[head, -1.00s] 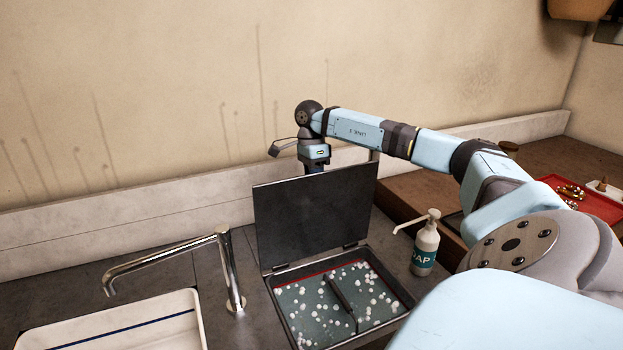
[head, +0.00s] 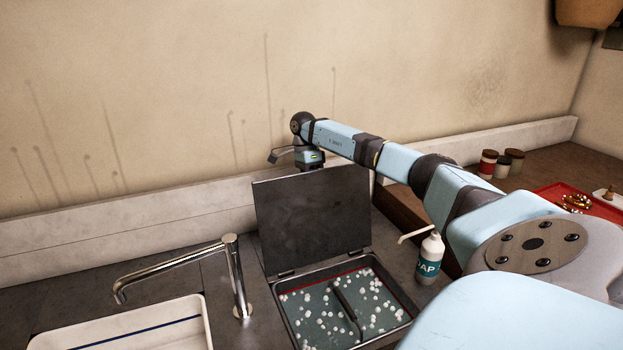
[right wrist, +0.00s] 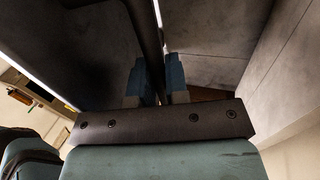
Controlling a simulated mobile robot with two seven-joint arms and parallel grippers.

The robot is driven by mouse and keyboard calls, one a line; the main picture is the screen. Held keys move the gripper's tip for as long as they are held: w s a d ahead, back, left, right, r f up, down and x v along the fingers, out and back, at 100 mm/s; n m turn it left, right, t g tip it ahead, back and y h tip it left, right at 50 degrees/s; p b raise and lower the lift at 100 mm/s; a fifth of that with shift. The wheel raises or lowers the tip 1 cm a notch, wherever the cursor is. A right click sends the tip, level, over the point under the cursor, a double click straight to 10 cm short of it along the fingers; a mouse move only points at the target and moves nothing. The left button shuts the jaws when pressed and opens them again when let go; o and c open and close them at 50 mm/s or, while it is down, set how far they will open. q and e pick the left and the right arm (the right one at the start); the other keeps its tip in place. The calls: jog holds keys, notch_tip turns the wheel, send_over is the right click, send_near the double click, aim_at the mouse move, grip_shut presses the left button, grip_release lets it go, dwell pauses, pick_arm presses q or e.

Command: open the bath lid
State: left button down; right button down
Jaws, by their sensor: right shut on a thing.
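The bath lid (head: 312,219) is a dark flat panel. It stands raised, roughly upright, on hinges at the back of the bath (head: 285,320). The bath is open, with white foam spots on its green liquid and a dark bar across the middle. My right arm reaches over from the right to behind the lid's top edge. The lid hides its fingers in the head view. In the right wrist view my right gripper (right wrist: 157,82) has its two blue fingertips closed around a dark edge or bar of the lid. My left gripper is in neither view.
A soap bottle (head: 429,258) stands right of the bath, below my right arm. A chrome tap (head: 236,275) and white basin (head: 205,325) are at left. The wall ledge (head: 120,222) runs close behind the lid. Several jars (head: 488,164) and a red tray (head: 590,204) are at right.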

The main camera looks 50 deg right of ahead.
jog(key=shift+f, duration=0.25)
jog(key=c, duration=1.1)
grip_release()
jog(key=p+v, duration=0.2)
jog(key=v, duration=1.2)
jog(key=shift+r, duration=0.15)
